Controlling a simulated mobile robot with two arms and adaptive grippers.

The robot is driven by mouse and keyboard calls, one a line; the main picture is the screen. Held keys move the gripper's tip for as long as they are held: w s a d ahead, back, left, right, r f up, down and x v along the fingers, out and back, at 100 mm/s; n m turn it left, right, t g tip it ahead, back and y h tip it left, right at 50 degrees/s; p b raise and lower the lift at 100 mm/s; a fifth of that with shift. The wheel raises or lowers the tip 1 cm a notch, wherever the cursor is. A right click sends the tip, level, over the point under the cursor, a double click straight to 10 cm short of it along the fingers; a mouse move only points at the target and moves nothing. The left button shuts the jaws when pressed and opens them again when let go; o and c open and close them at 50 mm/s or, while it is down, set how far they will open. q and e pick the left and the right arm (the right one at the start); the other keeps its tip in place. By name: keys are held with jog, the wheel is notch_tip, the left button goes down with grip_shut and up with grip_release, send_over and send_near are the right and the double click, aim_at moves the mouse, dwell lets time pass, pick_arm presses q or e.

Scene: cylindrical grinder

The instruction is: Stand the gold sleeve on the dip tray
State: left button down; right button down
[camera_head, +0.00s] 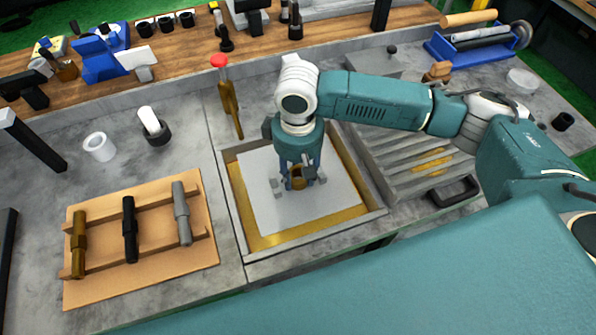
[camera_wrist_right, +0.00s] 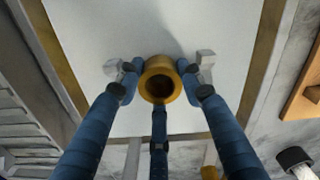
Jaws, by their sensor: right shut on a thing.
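The gold sleeve (camera_head: 298,183) is upright between the fingers of my right gripper (camera_head: 297,182), low over the white plate (camera_head: 262,205) inside the dip tray (camera_head: 315,239). In the right wrist view, the sleeve (camera_wrist_right: 150,66) shows its round open end between the fingers, which close on it from both sides, with a third finger below. The right gripper points straight down and hides part of the sleeve. I cannot tell whether the sleeve's bottom touches the plate. My left gripper is not in view.
A wooden rack (camera_head: 150,272) with gold, black and grey shafts lies left of the tray. A white ring (camera_head: 99,147) stands behind it. A red-topped tool (camera_head: 228,100) is behind the tray. A slatted grey unit (camera_head: 400,160) adjoins the tray on the right.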

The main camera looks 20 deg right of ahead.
jog(key=shift+f, duration=0.1)
jog(key=c, duration=1.4)
grip_release()
notch_tip(320, 180, up, 12)
jog(key=b, duration=0.2)
